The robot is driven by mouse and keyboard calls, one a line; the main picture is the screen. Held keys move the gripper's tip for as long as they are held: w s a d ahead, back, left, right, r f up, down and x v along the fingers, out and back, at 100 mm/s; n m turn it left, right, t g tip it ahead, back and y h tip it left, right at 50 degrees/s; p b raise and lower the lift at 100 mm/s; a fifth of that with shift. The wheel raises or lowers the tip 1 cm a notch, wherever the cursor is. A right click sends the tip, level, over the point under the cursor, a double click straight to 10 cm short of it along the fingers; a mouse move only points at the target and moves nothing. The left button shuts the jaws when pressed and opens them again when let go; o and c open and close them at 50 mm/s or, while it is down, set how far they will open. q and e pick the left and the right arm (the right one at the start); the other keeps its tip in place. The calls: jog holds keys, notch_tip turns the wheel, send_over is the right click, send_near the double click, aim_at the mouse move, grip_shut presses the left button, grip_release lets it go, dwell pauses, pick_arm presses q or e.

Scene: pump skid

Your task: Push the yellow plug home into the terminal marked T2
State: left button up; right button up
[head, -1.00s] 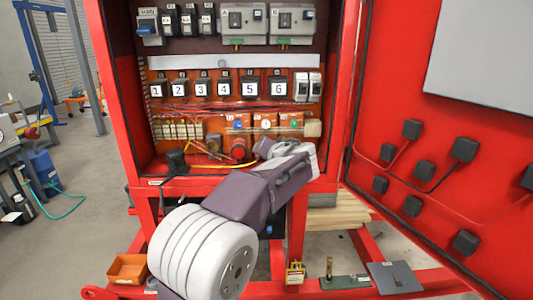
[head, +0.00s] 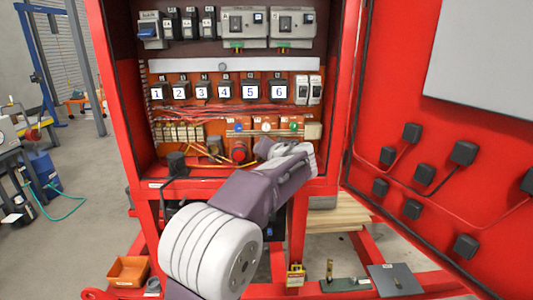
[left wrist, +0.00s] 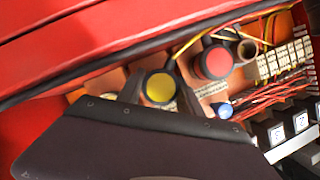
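The yellow plug (left wrist: 158,88) shows as a yellow round end between the two dark fingers of my left gripper (left wrist: 158,96) in the left wrist view. The fingers appear closed on its sides. In the head view my left gripper (head: 285,150) is inside the lower right of the red cabinet, and my arm hides the plug. A red round connector (left wrist: 213,62) is beside the plug; it also shows in the head view (head: 239,152). The small label plates are too blurred to read, so I cannot pick out T2. The plug's front end and its seating are hidden.
Yellow cable (left wrist: 188,45) loops near the plug. A dark round part (left wrist: 247,50) and a blue button (left wrist: 222,110) are close by. Numbered switches (head: 203,91) line the row above. The cabinet's open red door (head: 440,140) stands to the right.

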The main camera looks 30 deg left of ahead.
pick_arm(q)
jog(key=o, duration=0.3)
jog(key=b+v, duration=0.1)
jog(key=v, duration=0.8)
jog(key=shift+f, duration=0.1)
